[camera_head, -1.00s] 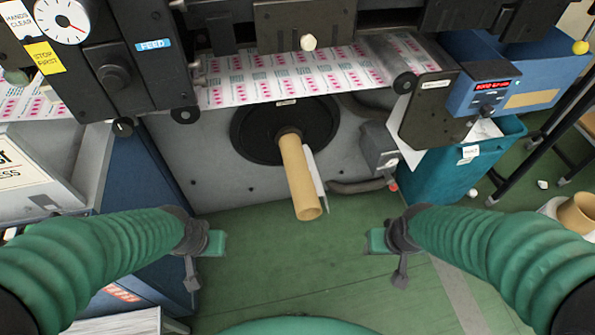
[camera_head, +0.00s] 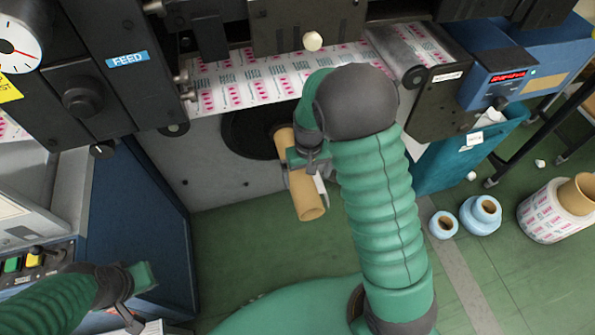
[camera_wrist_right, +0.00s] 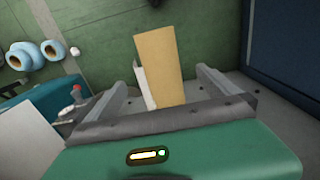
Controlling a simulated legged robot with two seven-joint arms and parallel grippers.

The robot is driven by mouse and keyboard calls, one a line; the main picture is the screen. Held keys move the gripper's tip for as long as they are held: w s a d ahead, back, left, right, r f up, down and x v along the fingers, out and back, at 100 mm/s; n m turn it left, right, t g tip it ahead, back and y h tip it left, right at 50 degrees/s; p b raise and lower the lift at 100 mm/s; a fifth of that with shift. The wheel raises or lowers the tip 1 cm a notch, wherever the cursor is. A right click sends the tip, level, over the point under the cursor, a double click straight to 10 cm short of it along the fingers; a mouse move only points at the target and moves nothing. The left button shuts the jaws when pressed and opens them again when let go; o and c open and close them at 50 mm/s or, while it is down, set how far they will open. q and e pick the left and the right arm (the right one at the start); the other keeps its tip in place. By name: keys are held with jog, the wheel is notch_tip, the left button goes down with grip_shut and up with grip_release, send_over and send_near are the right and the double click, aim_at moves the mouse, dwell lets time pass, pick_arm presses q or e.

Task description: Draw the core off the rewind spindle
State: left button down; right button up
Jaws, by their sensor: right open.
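The core (camera_head: 309,200) is a brown cardboard tube. It sticks out from the dark round disc (camera_head: 246,136) of the rewind spindle and slopes down toward me. A white strip hangs along its right side. My right gripper (camera_head: 304,176) is at the core's middle, with its fingers open on either side of it. In the right wrist view the core (camera_wrist_right: 160,65) stands between the two spread fingers, with gaps visible. The spindle itself is hidden. My left gripper (camera_head: 143,278) is at lower left, away from the core; its fingers are not clear.
Printed web (camera_head: 270,75) runs above the disc. A teal bin (camera_head: 455,160) stands at right. Blue rolls (camera_head: 481,215) and a printed roll (camera_head: 548,215) with a brown core lie on the floor at right. A dark blue cabinet (camera_head: 140,220) stands at left. Green floor below the core is clear.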

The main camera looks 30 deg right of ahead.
aim_at(306, 190)
notch_tip(306, 190, down, 11)
jog(key=b, duration=0.8)
jog(key=shift+f+b, duration=0.55)
jog(key=shift+f, duration=0.1)
jog(key=c, duration=1.9)
jog(key=shift+r, duration=0.1)
jog(key=shift+r+p, duration=0.2)
jog(key=shift+p, duration=0.35)
